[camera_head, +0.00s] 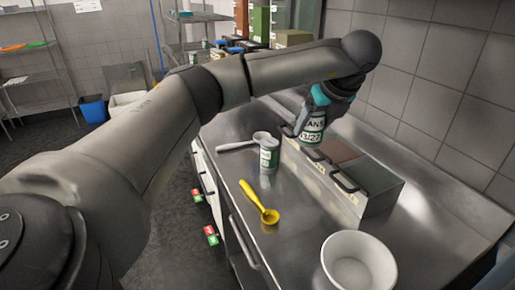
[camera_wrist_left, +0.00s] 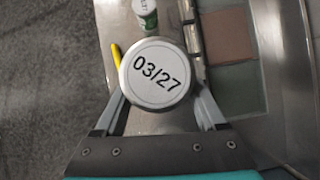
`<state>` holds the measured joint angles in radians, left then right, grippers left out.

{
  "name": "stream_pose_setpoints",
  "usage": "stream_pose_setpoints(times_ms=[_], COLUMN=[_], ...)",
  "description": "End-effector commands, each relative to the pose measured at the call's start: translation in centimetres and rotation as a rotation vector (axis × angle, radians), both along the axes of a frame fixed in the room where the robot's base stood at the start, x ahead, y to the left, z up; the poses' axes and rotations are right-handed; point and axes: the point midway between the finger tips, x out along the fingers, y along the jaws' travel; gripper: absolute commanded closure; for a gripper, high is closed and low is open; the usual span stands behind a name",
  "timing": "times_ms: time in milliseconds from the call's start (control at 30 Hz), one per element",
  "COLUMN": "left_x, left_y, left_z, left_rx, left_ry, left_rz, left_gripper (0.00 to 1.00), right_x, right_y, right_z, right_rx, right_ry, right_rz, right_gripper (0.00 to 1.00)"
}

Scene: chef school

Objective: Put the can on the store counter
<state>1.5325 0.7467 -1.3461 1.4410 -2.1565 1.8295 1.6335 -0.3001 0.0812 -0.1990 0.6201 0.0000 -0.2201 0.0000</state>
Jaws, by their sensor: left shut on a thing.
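My left gripper (camera_head: 317,112) is shut on a can (camera_head: 313,131) with a white and green label, held above the steel counter (camera_head: 230,165) near the container box. In the left wrist view the can's round white lid (camera_wrist_left: 157,75) reads "03/27" and sits between the two fingers (camera_wrist_left: 160,115). A second green and white can (camera_head: 269,155) stands upright on the counter, left of the held one; it also shows at the top of the left wrist view (camera_wrist_left: 146,14). My right gripper is not in view.
A steel box with brown and green lids (camera_head: 365,175) stands along the tiled wall. A yellow ladle (camera_head: 260,203), a pale scoop (camera_head: 240,145) and a white bowl (camera_head: 358,262) are on the counter. Shelves (camera_head: 195,30) stand behind.

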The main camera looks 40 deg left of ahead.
Motion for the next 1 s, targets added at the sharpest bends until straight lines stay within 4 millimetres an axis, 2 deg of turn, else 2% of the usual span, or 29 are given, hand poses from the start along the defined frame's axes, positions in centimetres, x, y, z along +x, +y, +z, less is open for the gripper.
stream_pose_setpoints(times_ms=[67, 167, 500, 600, 867, 1000], left_x=[0.0, 0.0, 0.0, 0.0, 0.0, 0.0], left_y=[0.0, 0.1, 0.0, 0.0, 0.0, 0.0], left_z=[-0.2, -1.7, -10.6, -12.6, -15.0, -17.5], left_rx=[0.001, 0.001, 0.000, 0.000, 0.000, 0.001], left_ry=[-0.001, 0.003, 0.002, 0.001, -0.001, 0.002], left_rz=[0.003, 0.003, 0.000, 0.000, 0.000, 0.001], left_gripper=[1.00, 1.00, 1.00, 1.00, 1.00, 1.00], right_x=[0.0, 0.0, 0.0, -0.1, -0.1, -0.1], right_y=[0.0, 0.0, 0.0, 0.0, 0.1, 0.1], right_z=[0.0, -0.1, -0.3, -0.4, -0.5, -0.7], right_rx=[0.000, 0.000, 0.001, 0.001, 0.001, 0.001], right_ry=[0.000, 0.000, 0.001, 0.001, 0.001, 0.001], right_rz=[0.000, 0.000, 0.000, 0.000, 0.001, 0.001], right_gripper=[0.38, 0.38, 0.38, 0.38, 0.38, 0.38])
